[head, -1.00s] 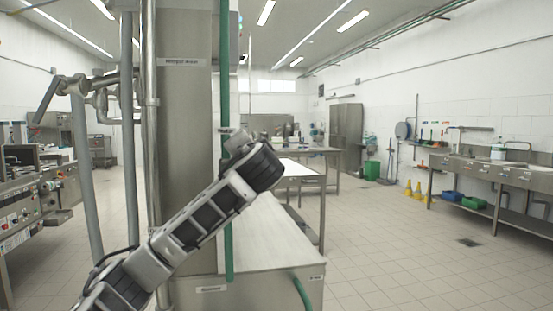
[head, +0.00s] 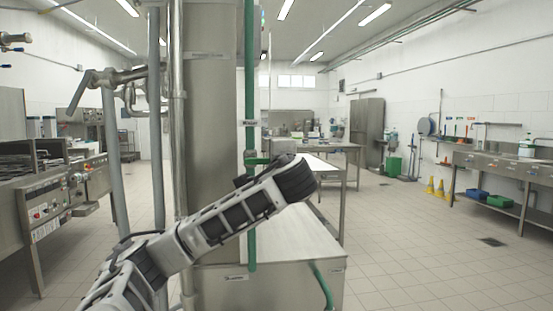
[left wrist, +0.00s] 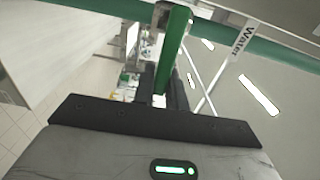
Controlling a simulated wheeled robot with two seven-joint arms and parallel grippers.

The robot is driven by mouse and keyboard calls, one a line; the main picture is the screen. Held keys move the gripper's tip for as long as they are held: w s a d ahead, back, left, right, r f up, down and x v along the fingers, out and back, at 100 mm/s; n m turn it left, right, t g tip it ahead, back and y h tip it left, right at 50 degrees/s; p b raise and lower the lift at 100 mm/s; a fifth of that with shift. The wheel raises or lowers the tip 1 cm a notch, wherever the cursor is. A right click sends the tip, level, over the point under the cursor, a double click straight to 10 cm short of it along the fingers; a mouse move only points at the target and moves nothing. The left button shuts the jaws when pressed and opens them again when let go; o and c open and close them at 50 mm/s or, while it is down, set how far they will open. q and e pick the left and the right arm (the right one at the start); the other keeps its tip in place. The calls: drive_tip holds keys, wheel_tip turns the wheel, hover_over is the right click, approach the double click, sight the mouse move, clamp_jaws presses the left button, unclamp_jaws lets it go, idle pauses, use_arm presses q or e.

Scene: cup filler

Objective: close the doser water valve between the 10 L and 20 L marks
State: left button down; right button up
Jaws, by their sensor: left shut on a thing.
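The green water pipe (head: 250,90) runs upright along the steel column in the head view. A green valve handle (head: 259,160) sticks out sideways from it, just above my left forearm. In the left wrist view the green handle (left wrist: 173,45) lies between the dark fingers of my left gripper (left wrist: 165,95), which is shut on it. A white label reading "Water" (left wrist: 243,38) hangs near the green pipe (left wrist: 110,8). In the head view my forearm hides most of the left gripper. My right gripper is not in view. No litre marks can be read.
A steel column (head: 210,120) and metal pipes stand close to my left arm. A steel worktop (head: 290,240) lies beyond the forearm. Cooking equipment (head: 60,200) stands at the left and a sink bench (head: 500,165) at the right. The tiled floor between is open.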

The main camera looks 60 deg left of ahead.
use_arm(q)
drive_tip(key=shift+f, duration=0.1)
idle(0.4)
drive_tip(key=c, duration=1.4)
unclamp_jaws()
drive_tip(key=shift+c, duration=0.2)
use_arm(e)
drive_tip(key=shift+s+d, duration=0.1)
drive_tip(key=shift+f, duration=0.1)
use_arm(q)
drive_tip(key=shift+d, duration=0.1)
drive_tip(key=p+v, duration=0.4)
drive_tip(key=v, duration=1.1)
drive_tip(key=shift+s+d, duration=0.2)
drive_tip(key=shift+d, duration=0.15)
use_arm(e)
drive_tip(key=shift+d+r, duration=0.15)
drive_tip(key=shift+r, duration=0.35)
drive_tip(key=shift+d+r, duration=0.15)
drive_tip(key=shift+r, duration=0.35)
